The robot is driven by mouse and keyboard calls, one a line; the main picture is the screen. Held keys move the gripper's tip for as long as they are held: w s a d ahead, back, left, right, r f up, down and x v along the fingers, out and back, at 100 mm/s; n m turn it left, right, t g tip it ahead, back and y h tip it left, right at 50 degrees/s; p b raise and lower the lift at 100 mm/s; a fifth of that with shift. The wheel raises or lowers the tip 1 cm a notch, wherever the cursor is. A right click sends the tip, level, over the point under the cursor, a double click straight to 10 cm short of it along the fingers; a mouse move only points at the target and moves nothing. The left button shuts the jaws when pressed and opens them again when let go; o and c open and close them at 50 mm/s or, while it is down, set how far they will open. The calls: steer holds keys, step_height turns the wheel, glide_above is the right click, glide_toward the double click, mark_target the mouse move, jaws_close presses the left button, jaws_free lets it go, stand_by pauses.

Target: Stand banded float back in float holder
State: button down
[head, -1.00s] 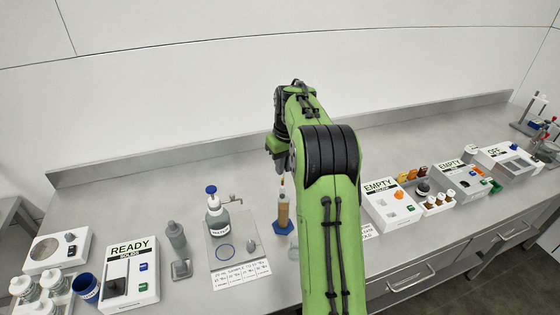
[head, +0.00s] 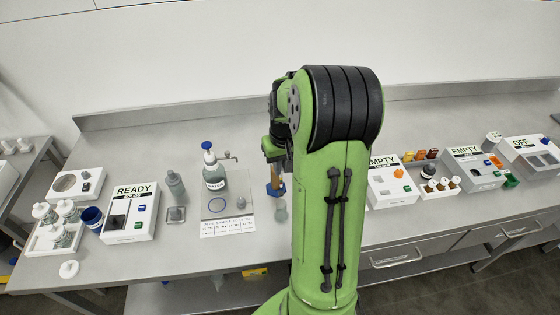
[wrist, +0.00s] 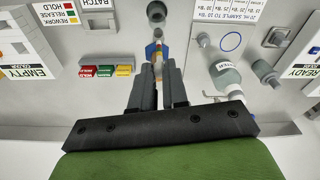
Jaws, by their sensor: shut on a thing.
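My gripper (wrist: 159,70) is shut on a slim upright thing, the banded float (wrist: 157,64), whose orange-red part shows between the fingertips in the wrist view. I cannot tell whether the float's lower end is inside the cylinder. My arm hides part of this area. I cannot identify the float holder with certainty.
A WATER bottle (head: 214,177) and a small grey piece (head: 241,203) stand left of the cylinder. The READY box (head: 130,210) is further left. EMPTY boxes (head: 392,183) stand to the right.

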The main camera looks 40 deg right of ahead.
mark_target(282, 188)
steer(key=shift+s+f, duration=0.1)
steer(key=shift+f, duration=0.1)
step_height(282, 188, down, 10)
steer(key=b, duration=0.8)
steer(key=shift+f+b, duration=0.1)
steer(key=shift+b, duration=0.3)
steer(key=c, duration=1.1)
jaws_free()
steer(key=shift+o, duration=0.2)
